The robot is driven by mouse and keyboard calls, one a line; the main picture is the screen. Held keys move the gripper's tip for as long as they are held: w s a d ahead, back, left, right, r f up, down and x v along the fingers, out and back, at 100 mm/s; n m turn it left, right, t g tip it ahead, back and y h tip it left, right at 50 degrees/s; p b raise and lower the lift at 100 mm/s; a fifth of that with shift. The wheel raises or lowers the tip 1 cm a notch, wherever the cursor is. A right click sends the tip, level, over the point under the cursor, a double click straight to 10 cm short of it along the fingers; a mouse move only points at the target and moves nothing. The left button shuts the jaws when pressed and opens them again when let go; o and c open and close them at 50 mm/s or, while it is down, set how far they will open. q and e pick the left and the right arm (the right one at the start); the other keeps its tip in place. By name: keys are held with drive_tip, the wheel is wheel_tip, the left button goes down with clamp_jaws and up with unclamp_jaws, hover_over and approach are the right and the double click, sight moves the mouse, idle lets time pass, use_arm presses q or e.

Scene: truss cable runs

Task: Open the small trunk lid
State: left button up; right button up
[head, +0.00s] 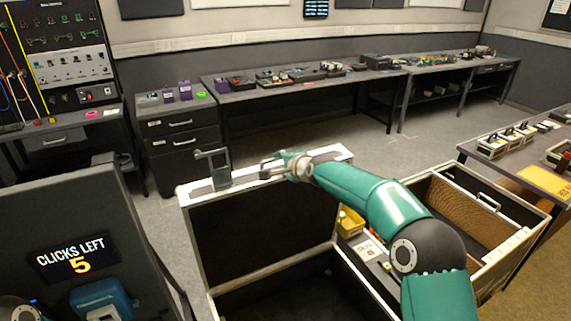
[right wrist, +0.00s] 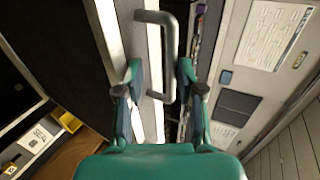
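The trunk stands in the lower middle of the head view, its dark interior showing. Its lid (head: 262,240) stands raised, close to upright, with a dark inner face and a pale metal rim. A grey U-shaped handle (head: 213,166) sits on the lid's top edge; it also shows in the right wrist view (right wrist: 169,50). My right gripper (head: 272,168) is at that edge, just right of the handle. In the right wrist view its fingers (right wrist: 160,75) are apart, with part of the handle between them; I see no clear grip. My left gripper is not in view.
An open case (head: 527,240) with a woven brown panel stands to the right. A dark panel reading "CLICKS LEFT 5" (head: 78,257) stands at lower left. Benches (head: 300,85) line the back wall, with clear grey floor in front.

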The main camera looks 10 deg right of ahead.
drive_tip(key=shift+d, duration=0.1)
drive_tip(key=shift+s+d+r, duration=0.1)
drive_tip(key=shift+s+r, duration=0.05)
drive_tip(key=shift+s, duration=0.3)
drive_tip(key=v, duration=1.1)
